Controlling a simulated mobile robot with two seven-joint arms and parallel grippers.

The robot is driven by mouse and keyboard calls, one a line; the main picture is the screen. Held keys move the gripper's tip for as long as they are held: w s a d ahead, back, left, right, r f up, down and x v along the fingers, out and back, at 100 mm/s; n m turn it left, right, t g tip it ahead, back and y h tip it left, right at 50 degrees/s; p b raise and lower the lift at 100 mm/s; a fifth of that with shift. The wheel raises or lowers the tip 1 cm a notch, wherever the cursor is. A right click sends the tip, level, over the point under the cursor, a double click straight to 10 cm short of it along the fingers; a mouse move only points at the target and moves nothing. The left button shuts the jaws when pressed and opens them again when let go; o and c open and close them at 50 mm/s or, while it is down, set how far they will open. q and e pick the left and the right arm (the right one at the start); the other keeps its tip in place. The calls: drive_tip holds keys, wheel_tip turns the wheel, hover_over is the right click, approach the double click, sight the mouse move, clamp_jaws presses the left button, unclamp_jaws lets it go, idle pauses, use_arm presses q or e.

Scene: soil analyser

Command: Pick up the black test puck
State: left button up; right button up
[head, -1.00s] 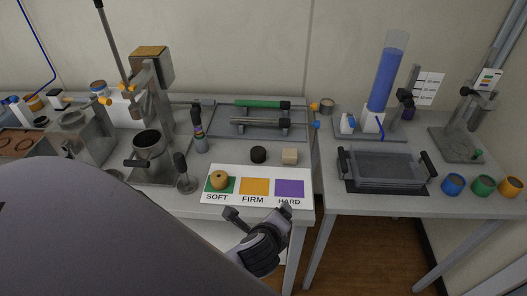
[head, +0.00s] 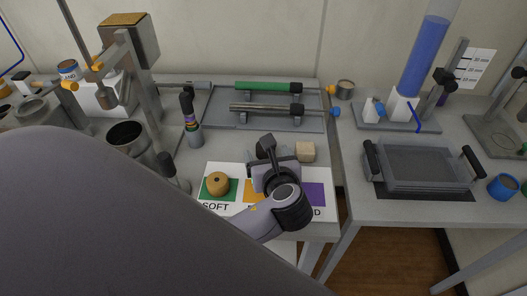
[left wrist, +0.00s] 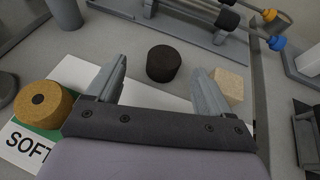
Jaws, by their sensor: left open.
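The black test puck (left wrist: 163,63) stands on the grey bench in the left wrist view, just beyond my fingertips and between their lines. In the head view it is mostly hidden behind my left gripper (head: 274,152). My left gripper is open and empty, its two fingers apart, and it reaches over the white sorting card toward the puck; I see no contact. A tan cube-like puck (head: 305,151) stands right of the black one, close to my right-hand finger in the left wrist view (left wrist: 227,84). My right gripper is not in view.
A cork-coloured puck (head: 217,183) sits on the green SOFT square of the white card (head: 205,172). A tray with green and metal rods (head: 215,118) lies behind. A dark-handled cylinder (head: 192,130) stands left, and a clear-walled box (head: 425,165) stands on the right table.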

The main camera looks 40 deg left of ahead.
use_arm(q)
drive_tip(key=shift+x, duration=0.8)
drive_tip(key=x, duration=0.3)
drive_tip(key=b+x, duration=0.1)
drive_tip(key=shift+w+d+f, duration=0.2)
drive_tip(key=shift+w+f, duration=0.15)
drive_tip(key=shift+f, duration=0.05)
drive_tip(key=shift+w+a+f, duration=0.15)
drive_tip(key=shift+w+a, duration=0.25)
drive_tip(key=c, duration=1.2)
